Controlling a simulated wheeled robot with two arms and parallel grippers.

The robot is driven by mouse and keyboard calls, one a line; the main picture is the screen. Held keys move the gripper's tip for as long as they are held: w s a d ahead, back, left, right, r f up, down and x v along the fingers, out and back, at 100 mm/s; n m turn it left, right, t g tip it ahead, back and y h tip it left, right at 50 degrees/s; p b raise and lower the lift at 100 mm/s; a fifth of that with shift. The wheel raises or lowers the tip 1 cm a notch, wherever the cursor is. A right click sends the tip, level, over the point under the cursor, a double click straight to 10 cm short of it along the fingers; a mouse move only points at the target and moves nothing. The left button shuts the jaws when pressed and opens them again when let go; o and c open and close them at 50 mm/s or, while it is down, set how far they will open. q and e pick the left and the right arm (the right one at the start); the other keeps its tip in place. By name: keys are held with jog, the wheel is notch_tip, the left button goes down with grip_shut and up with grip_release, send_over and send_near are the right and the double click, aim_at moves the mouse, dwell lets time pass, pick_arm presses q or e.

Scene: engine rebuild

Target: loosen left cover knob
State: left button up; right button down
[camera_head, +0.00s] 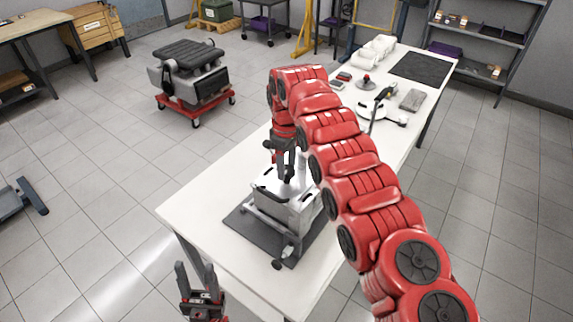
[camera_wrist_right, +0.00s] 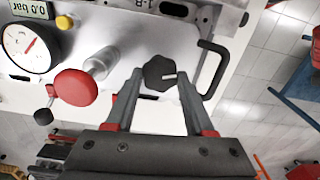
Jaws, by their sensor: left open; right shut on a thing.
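A black lobed knob (camera_wrist_right: 158,72) with a white mark sits on the light cover (camera_wrist_right: 120,30) in the right wrist view. My right gripper (camera_wrist_right: 161,80) has one finger on each side of this knob and is shut on it. In the head view my right gripper (camera_head: 288,174) points down at the top of the white unit (camera_head: 287,213), and the arm hides part of it. The frames do not show for certain whether this is the left cover knob. My left gripper (camera_head: 197,282) is open and empty, off the table's front left edge.
A black handle (camera_wrist_right: 214,68) stands close beside the right finger. The unit stands on a dark mat (camera_head: 238,221) on the white table (camera_head: 205,192).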

jog(key=n, duration=0.3)
jog(key=shift+n, duration=0.4)
jog(key=n, duration=0.3)
jog(key=shift+n, duration=0.3)
jog(key=n, duration=0.6)
jog(key=shift+n, duration=0.4)
jog(key=shift+c, duration=1.3)
grip_release()
jog(key=shift+s, duration=0.1)
jog(key=shift+r, duration=0.1)
